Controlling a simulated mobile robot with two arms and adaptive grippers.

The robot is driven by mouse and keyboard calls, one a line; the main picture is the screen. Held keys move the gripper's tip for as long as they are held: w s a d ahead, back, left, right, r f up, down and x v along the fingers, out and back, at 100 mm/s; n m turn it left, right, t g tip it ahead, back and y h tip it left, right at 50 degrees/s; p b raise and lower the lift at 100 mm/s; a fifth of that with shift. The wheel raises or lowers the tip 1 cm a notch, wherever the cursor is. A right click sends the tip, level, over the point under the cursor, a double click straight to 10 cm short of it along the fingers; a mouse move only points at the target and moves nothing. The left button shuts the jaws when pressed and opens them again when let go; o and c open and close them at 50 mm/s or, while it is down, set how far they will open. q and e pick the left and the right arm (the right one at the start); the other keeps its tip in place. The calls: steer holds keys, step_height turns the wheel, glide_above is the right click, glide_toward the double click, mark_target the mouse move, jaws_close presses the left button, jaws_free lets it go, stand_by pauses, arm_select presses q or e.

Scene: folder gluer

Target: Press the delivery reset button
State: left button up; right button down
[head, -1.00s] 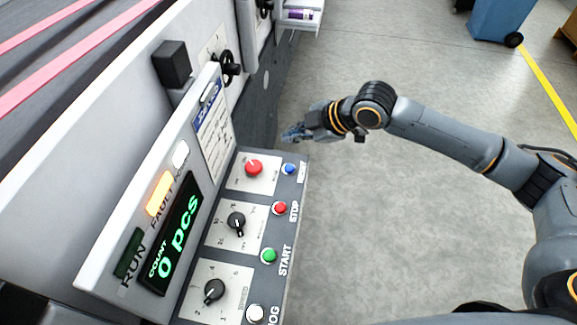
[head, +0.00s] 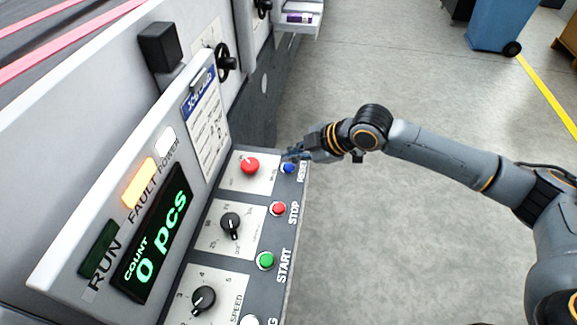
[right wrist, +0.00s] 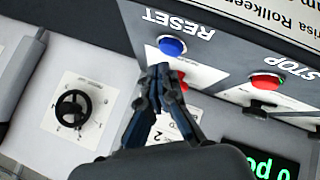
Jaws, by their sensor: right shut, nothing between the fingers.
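The blue reset button (head: 288,168) sits at the far end of the control panel, beside the word RESET. In the right wrist view the blue button (right wrist: 172,46) shows upright beside its RESET label (right wrist: 178,22). My right gripper (head: 292,155) is shut and empty, close to the button. In the right wrist view its fingertips (right wrist: 160,72) lie just short of the button; I cannot tell whether they touch it. My left gripper is not in view.
A red knob (head: 249,166), red STOP button (head: 278,208) and green START button (head: 265,260) are close by. The orange FAULT lamp (head: 139,183) is lit; the display (head: 152,232) reads 0 pcs. Open floor (head: 400,230) lies right of the panel.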

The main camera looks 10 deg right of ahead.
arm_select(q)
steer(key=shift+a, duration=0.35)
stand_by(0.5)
arm_select(e)
steer(key=shift+f, duration=0.1)
stand_by(0.3)
steer(key=shift+f, duration=0.35)
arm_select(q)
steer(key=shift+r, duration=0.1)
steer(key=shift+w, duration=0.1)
arm_select(e)
steer(key=shift+f, duration=0.6)
stand_by(0.6)
arm_select(q)
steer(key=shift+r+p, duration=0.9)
steer(key=shift+p, duration=0.1)
arm_select(e)
steer(key=shift+r, duration=0.95)
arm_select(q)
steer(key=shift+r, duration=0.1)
arm_select(e)
steer(key=shift+r, duration=0.1)
